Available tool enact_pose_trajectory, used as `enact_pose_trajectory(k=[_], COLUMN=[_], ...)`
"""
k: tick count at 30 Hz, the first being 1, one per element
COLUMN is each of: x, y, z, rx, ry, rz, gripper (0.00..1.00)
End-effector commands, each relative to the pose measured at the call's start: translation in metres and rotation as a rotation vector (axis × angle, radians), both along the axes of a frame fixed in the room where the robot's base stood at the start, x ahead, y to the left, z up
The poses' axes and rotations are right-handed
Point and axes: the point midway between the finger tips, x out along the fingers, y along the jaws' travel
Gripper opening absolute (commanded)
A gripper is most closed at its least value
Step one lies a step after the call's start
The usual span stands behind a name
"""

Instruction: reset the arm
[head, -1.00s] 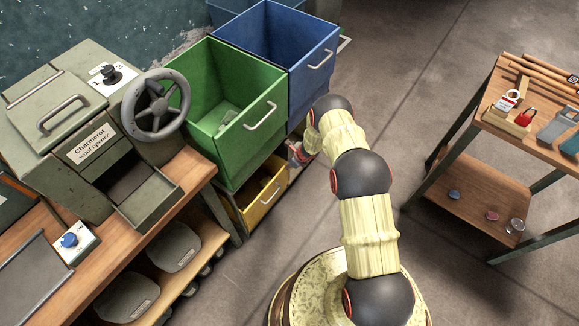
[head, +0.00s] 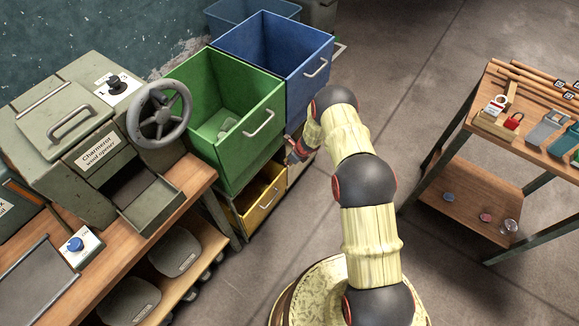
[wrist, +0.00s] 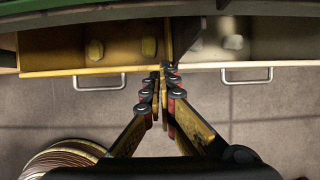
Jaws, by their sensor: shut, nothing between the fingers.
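My arm reaches up the middle of the head view and bends down toward the stack of open drawers. My gripper (wrist: 165,72) shows in the wrist view with its fingers together and nothing between them. In that view the fingertips are at the front edges of a yellow drawer (wrist: 60,70) and a grey drawer (wrist: 208,62), near where they meet. I cannot tell whether they touch. In the head view the gripper (head: 299,150) is partly hidden by my arm, beside the green drawer (head: 238,160).
An open blue drawer (head: 295,75) stands behind the green one. The yellow drawer (head: 262,200) below holds small yellow things. A wood opener machine (head: 75,130) with a handwheel (head: 160,110) stands left. A table (head: 490,135) with padlocks stands right. The floor between is clear.

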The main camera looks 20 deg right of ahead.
Motion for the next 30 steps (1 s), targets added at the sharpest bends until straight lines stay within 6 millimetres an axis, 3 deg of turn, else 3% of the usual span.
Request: enact_pose_trajectory(k=[11, 16, 21, 23, 30], x=[0.001, -0.003, -0.058, -0.076, -0.121], y=[0.001, 0.010, 0.034, 0.042, 0.060], z=[0.005, 0.006, -0.006, -0.001, 0.071], rx=[-0.003, -0.015, -0.010, -0.006, -0.006], ry=[-0.001, -0.026, 0.002, 0.006, -0.040], rz=[0.007, 0.148, 0.435, 0.543, 0.956], gripper=[0.00, 0.00, 0.00, 0.00, 0.00])
